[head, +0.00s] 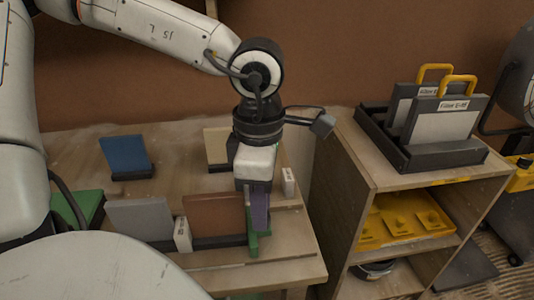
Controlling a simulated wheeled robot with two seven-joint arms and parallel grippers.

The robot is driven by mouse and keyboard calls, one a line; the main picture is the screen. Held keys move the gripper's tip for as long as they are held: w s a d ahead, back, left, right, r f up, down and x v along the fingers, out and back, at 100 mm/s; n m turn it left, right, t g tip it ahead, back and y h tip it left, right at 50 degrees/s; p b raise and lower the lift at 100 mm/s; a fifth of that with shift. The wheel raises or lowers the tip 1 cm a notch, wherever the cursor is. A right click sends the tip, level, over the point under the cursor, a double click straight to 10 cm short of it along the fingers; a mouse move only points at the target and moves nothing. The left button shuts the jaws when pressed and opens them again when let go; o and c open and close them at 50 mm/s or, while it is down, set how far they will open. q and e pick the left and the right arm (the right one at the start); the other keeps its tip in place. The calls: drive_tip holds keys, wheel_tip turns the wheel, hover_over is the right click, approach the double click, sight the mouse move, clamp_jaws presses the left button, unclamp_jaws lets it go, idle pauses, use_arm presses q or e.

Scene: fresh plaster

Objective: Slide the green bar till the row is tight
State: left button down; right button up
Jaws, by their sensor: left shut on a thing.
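The green bar (253,243) stands upright at the right end of a row on the wooden table, beside the brown panel (213,216). The row also has a grey panel (139,218) at its left and a small white labelled block (182,235) between the two panels. My left gripper (259,217) points down from above and is shut on the green bar, covering its upper part. Whether the bar touches the brown panel is hard to tell. My right gripper is not in view.
A blue panel (126,154) and a beige panel (216,147) stand farther back on the table (178,180). A small white block (288,182) stands right of my gripper. A shelf unit (383,176) with a dark tray of filters (442,122) is at the right.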

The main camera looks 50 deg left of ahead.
use_arm(q)
drive_tip(key=c, duration=1.5)
unclamp_jaws()
drive_tip(key=shift+o, duration=0.2)
wheel_tip(320, 180, up, 10)
drive_tip(key=p, duration=0.1)
drive_tip(key=shift+r, duration=0.2)
